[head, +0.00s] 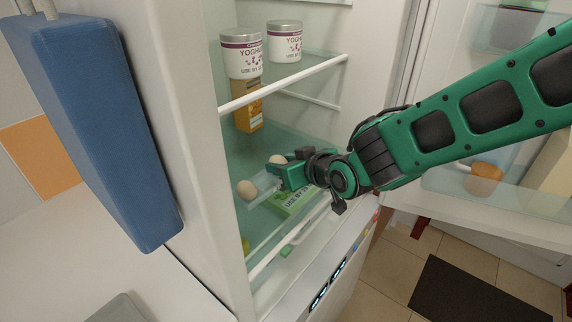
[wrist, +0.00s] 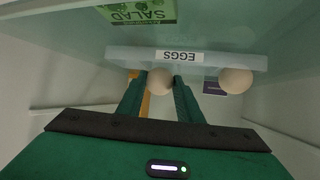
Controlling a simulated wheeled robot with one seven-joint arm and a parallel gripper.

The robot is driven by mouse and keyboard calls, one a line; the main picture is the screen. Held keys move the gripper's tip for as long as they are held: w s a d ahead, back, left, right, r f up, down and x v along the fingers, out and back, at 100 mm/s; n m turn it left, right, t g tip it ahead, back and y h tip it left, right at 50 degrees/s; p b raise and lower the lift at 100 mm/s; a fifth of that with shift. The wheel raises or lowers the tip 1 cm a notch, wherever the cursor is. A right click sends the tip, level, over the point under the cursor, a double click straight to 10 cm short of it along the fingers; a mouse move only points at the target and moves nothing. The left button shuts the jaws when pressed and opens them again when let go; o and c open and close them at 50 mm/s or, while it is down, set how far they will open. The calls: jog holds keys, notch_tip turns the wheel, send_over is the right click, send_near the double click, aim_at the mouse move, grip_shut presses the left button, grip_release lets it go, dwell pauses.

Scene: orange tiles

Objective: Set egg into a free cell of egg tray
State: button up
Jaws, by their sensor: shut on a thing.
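The clear egg tray (head: 265,184) stands on a glass fridge shelf, and its EGGS label shows upside down in the wrist view (wrist: 127,56). One pale egg (head: 246,190) sits at the tray's left end in the head view; it appears at the right in the wrist view (wrist: 235,80). My gripper (head: 279,171) is at the tray, shut on another egg (head: 277,159). In the wrist view this held egg (wrist: 160,82) is between the two fingertips, beside the label. I cannot tell whether it touches the tray. The cells are hard to make out.
The fridge's left wall and the upper shelf edge (head: 285,84) are close. The open door (head: 450,190) is at right.

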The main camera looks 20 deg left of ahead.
jog(key=shift+f, duration=0.2)
jog(key=o, duration=1.1)
jog(key=shift+r, duration=3)
